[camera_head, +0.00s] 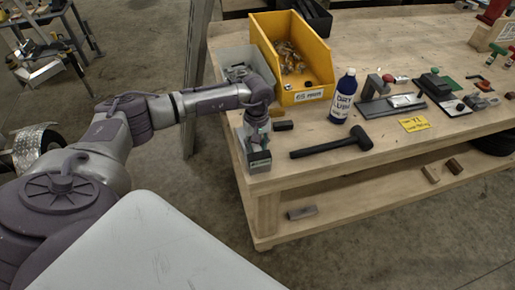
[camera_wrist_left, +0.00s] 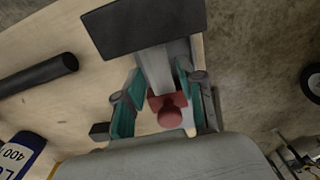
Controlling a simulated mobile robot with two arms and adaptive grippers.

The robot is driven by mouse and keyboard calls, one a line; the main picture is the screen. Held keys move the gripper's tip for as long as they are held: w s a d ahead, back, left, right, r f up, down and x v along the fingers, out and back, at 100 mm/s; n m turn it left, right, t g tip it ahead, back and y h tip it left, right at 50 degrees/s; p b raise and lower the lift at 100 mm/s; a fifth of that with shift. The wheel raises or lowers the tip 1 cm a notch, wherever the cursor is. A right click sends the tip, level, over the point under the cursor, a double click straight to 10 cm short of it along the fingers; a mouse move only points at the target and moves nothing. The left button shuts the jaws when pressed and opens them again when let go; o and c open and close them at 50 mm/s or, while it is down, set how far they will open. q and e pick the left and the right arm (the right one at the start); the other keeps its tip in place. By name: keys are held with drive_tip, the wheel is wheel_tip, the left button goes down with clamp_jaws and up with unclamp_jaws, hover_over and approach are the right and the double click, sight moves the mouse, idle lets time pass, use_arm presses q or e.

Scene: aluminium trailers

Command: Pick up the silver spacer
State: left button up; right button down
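My left gripper (camera_head: 256,120) reaches down over the near left corner of the workbench. In the left wrist view, its teal fingers (camera_wrist_left: 162,85) stand apart on either side of a grey metal bar (camera_wrist_left: 165,65) with a red knob (camera_wrist_left: 170,112). Whether the fingers touch the bar cannot be told. The bar's far end meets a black block (camera_wrist_left: 142,27). A plain grey block (camera_head: 302,212) lies on the lower shelf. I cannot tell for certain which grey piece is the silver spacer. My right gripper is not in view.
A black mallet (camera_head: 335,142), a blue bottle (camera_head: 343,97) and a small black block (camera_head: 283,125) are close to the gripper's right. A yellow bin (camera_head: 318,95) and a grey bin (camera_head: 228,58) stand behind. Clamps and a yellow sign (camera_head: 414,124) lie farther right.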

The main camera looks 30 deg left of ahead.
use_arm(q)
drive_tip(key=shift+f, duration=0.65)
clamp_jaws()
drive_tip(key=shift+r, duration=0.1)
